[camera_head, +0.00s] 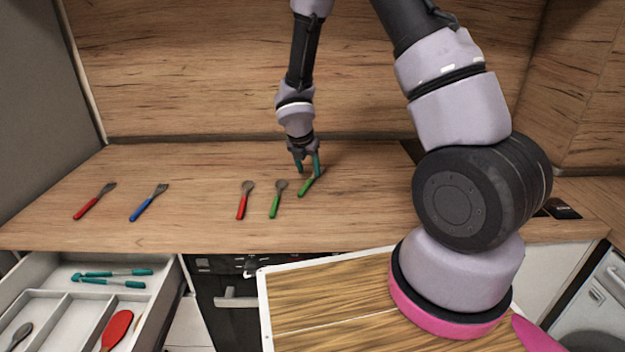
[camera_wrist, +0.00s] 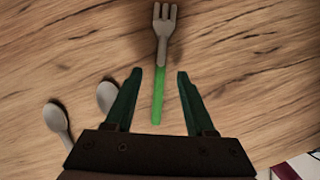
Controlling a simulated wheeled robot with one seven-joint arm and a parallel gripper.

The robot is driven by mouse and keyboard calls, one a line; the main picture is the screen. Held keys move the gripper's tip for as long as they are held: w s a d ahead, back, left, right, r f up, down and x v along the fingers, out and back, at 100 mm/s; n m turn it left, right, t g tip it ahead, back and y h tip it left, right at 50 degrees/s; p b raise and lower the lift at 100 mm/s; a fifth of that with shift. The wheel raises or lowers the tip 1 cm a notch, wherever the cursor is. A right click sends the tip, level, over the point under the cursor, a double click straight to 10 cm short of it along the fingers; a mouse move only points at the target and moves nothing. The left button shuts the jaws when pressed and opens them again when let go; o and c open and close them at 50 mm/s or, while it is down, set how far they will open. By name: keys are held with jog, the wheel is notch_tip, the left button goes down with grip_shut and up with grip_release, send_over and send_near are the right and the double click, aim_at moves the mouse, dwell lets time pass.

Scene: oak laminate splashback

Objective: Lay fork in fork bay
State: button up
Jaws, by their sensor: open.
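A green-handled fork (camera_head: 307,187) with a grey head lies on the wooden counter below my gripper (camera_head: 308,170). In the wrist view the fork (camera_wrist: 158,95) lies between the two open fingers of my gripper (camera_wrist: 160,75), tines pointing away. The fingers do not visibly touch it; their height above the counter is unclear. A blue-handled fork (camera_head: 149,203) lies further left on the counter. The open drawer (camera_head: 62,298) at lower left has white divided bays. I cannot tell which is the fork bay.
A green-handled spoon (camera_head: 277,200) and a red-handled spoon (camera_head: 244,202) lie left of the green fork. Another red-handled utensil (camera_head: 94,202) lies far left. The drawer holds teal tongs (camera_head: 110,278), a red-headed utensil (camera_head: 116,329) and a grey spoon (camera_head: 20,335).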

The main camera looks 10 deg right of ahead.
aim_at(311, 179)
jog(key=shift+x, duration=1.5)
jog(key=shift+f, duration=0.15)
grip_shut()
